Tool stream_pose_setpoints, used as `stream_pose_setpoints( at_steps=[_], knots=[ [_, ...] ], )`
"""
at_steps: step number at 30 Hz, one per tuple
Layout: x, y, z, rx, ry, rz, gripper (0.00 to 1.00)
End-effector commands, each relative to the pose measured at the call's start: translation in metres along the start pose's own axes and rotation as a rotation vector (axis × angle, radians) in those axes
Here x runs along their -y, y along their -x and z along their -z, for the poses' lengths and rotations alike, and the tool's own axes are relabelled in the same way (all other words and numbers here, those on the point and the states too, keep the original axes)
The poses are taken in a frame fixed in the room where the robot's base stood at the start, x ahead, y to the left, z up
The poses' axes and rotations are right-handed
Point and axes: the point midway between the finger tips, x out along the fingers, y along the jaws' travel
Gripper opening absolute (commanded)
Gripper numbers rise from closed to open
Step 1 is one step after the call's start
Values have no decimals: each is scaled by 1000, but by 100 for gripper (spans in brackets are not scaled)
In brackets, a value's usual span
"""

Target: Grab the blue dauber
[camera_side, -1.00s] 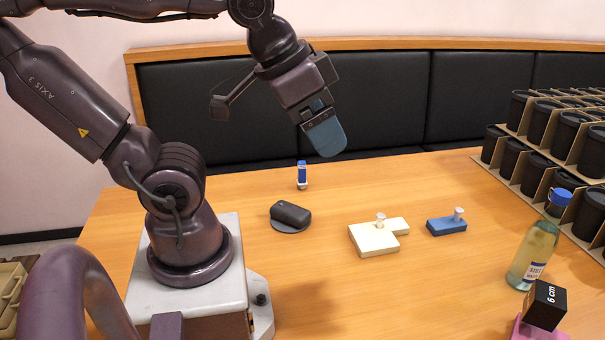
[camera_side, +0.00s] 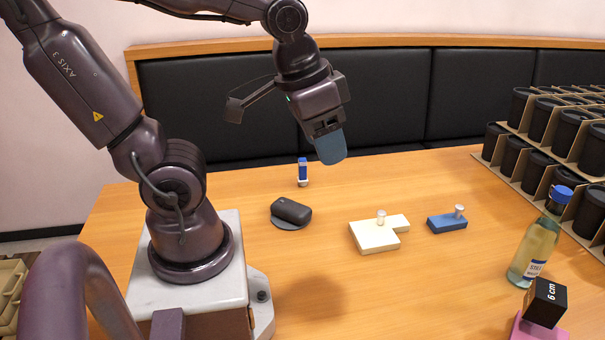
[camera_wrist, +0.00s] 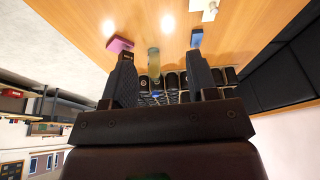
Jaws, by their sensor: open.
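A small upright blue-and-white dauber (camera_side: 303,172) stands on the table near its back edge in the side view. My gripper (camera_side: 330,150) hangs in the air to the right of the dauber and looks higher, with its fingers pointing down. In the wrist view my gripper (camera_wrist: 161,60) is open, with a gap between its two dark fingers and nothing held. The dauber does not show in the wrist view.
A black mouse-like object (camera_side: 291,211) lies in front of the dauber. A cream block (camera_side: 375,236) and a blue block (camera_side: 440,224), each with a peg, lie to the right. A bottle (camera_side: 535,245), a black cube (camera_side: 545,303) and racked cups (camera_side: 562,132) stand farther right.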

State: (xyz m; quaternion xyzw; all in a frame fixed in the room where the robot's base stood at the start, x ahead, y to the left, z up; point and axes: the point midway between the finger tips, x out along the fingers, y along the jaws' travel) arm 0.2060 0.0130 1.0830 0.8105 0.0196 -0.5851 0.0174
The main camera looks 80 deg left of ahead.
Motion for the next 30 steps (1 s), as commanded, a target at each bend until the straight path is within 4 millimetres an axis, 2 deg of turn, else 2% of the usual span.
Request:
stream_pose_setpoints(
  at_steps=[3,9,17,24,27,30],
  knots=[
    [28,-34,-2,182,7,73,53],
    [91,-82,-17,490,-67,254,53],
    [187,-125,-49,912,-295,508,53],
    [279,-154,-68,1282,-687,730,53],
    [315,-170,-65,1405,-924,821,53],
    [342,-188,-53,1468,-1172,906,53]
  ],
)
